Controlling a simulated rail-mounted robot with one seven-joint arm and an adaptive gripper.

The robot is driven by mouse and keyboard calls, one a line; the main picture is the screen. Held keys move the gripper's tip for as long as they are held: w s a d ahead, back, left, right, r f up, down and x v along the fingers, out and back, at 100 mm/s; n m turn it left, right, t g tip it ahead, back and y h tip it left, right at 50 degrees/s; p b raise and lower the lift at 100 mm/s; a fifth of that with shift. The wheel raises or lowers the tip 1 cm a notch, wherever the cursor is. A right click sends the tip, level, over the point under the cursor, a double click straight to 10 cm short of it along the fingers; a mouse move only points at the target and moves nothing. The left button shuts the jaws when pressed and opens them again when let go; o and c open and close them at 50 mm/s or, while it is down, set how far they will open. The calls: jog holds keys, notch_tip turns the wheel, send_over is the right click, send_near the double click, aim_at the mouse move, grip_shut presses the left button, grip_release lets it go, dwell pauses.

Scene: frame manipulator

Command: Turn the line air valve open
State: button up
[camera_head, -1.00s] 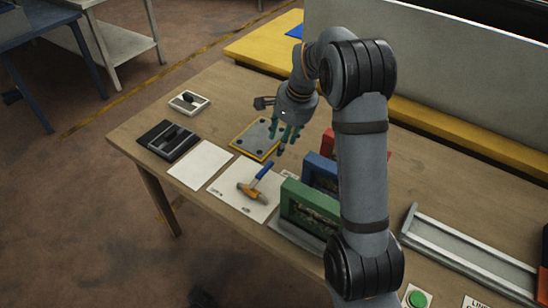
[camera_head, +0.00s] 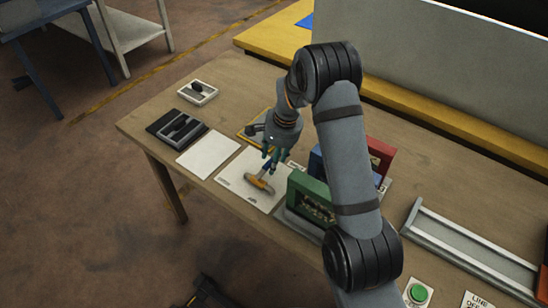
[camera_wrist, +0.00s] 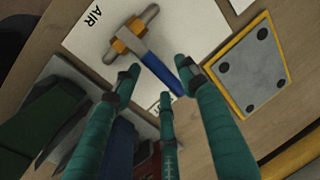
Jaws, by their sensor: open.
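The air valve (camera_head: 260,184) has an orange-yellow body and a blue lever, on a white plate (camera_head: 236,185). In the wrist view the valve body (camera_wrist: 128,37) lies near the word AIR. Its blue lever (camera_wrist: 158,68) points crosswise to the body, toward lower right. My gripper (camera_head: 268,158) is above the lever and partly covers it in the head view. In the wrist view my gripper (camera_wrist: 160,82) is open, with fingers on both sides of the lever's outer part. I cannot tell whether any finger touches it. Another label on the plate is partly hidden by a finger.
A yellow-edged grey plate (camera_wrist: 243,68) lies beside the valve plate. Green (camera_head: 308,198), blue (camera_head: 316,163) and red (camera_head: 380,155) upright frames stand close to its right. A blank white sheet (camera_head: 208,154) and a dark switch block (camera_head: 178,130) lie to the left.

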grip_shut()
dwell(0.5)
dwell(0.4)
